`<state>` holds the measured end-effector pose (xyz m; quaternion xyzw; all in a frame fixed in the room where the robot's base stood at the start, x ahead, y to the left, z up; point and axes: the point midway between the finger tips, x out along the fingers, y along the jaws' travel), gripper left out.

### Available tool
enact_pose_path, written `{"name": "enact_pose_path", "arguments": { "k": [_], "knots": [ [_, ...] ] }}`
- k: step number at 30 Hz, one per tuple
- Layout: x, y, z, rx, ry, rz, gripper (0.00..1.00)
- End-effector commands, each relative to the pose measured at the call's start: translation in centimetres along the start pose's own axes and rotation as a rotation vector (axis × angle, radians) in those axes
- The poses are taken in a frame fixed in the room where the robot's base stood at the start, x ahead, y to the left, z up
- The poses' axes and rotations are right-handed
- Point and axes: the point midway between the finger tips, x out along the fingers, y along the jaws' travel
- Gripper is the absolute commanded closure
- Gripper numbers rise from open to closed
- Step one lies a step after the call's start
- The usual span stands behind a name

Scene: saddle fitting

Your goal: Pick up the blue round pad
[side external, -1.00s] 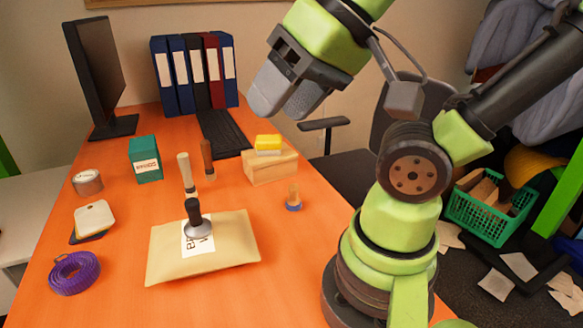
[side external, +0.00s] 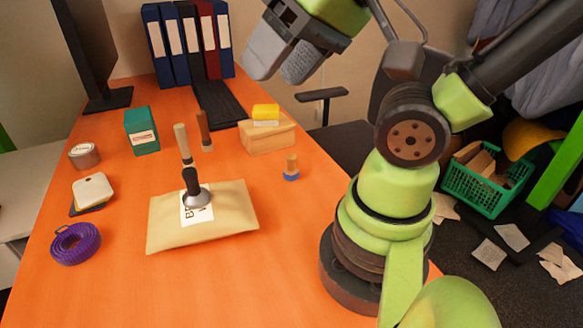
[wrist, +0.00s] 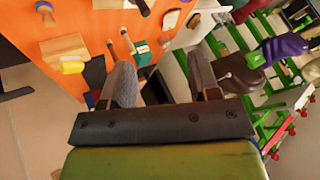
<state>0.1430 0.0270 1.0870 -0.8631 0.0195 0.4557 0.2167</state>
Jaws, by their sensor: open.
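A small blue round pad (side external: 291,177) lies on the orange table, right of the padded envelope. A short wooden peg (side external: 291,162) stands on it and hides its middle. My gripper (side external: 281,68) is open and empty, high above the far right side of the table, well apart from the pad. Its two grey fingers show spread in the wrist view (wrist: 162,75).
A wooden block (side external: 267,137) with a yellow sponge (side external: 266,112) stands behind the pad. The front table is clear.

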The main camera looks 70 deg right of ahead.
Motion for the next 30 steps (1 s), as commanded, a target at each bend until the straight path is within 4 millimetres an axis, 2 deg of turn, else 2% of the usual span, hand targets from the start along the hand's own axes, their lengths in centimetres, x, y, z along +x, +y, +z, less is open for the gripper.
{"name": "enact_pose_path", "arguments": {
  "k": [8, 11, 14, 17, 22, 26, 30],
  "knots": [
    [0.1, 0.0, -0.1, -0.002, -0.001, 0.003, 0.43],
    [0.6, 0.4, -0.8, -0.015, -0.014, 0.034, 0.43],
    [1.8, 1.6, -2.4, -0.052, -0.047, 0.101, 0.43],
    [3.8, 3.8, -4.3, -0.108, -0.108, 0.185, 0.43],
    [7.5, 9.2, -6.8, -0.213, -0.246, 0.287, 0.43],
    [10.4, 14.3, -7.2, -0.285, -0.371, 0.319, 0.43],
    [13.0, 19.5, -6.2, -0.350, -0.491, 0.309, 0.43]
  ]
}}
